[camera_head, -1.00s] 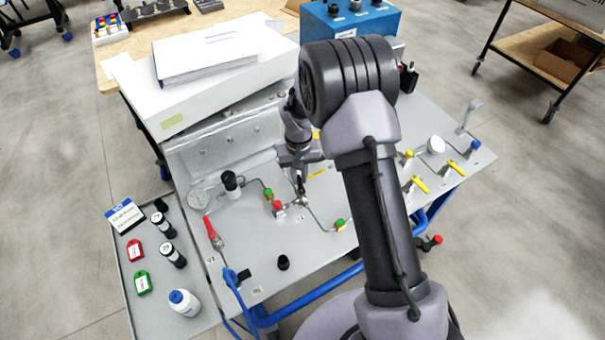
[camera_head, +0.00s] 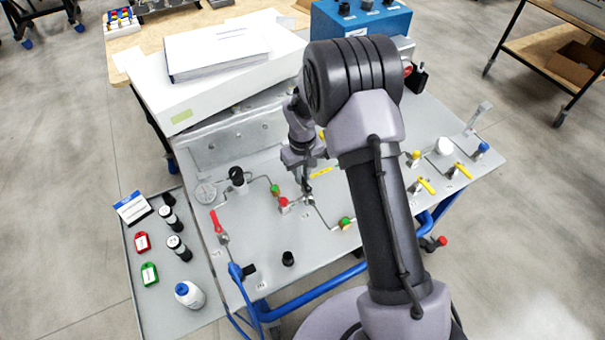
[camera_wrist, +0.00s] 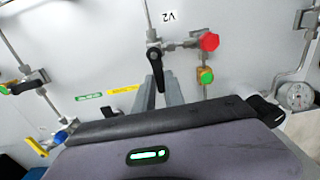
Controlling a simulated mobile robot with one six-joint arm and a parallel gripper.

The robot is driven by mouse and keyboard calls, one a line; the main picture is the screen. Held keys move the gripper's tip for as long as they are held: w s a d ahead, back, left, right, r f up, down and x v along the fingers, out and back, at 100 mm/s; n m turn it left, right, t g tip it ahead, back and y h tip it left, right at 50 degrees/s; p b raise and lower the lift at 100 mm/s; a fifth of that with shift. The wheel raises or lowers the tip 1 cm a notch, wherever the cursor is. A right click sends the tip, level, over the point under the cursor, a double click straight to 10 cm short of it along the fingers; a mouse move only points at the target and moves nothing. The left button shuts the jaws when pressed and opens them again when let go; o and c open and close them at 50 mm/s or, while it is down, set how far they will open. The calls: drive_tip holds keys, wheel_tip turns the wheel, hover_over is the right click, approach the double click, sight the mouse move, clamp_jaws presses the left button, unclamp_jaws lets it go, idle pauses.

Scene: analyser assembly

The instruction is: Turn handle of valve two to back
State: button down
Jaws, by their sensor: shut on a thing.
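Valve two (camera_wrist: 153,42), by the V2 label (camera_wrist: 169,16), is a small metal valve on the grey panel, with pipes joined to it. Its black lever handle (camera_wrist: 161,72) points down the wrist picture, toward my wrist. My gripper (camera_wrist: 160,90) has one finger on each side of this handle and is shut on it. In the head view my gripper (camera_head: 307,188) is low over the panel at the valve, and the fingers largely hide the handle there.
A red cap (camera_wrist: 209,41) and a green cap (camera_wrist: 206,76) sit close to the valve. A gauge (camera_wrist: 298,96) is at the right in the wrist view. Yellow-handled valves (camera_head: 426,186) stand on the panel's right. A white box with a binder (camera_head: 215,52) lies behind.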

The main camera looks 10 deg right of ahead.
drive_tip(key=c, duration=1.4)
unclamp_jaws()
drive_tip(key=shift+r, duration=0.1)
wheel_tip(320, 180, up, 17)
drive_tip(key=p, duration=0.4)
drive_tip(key=shift+r, duration=0.15)
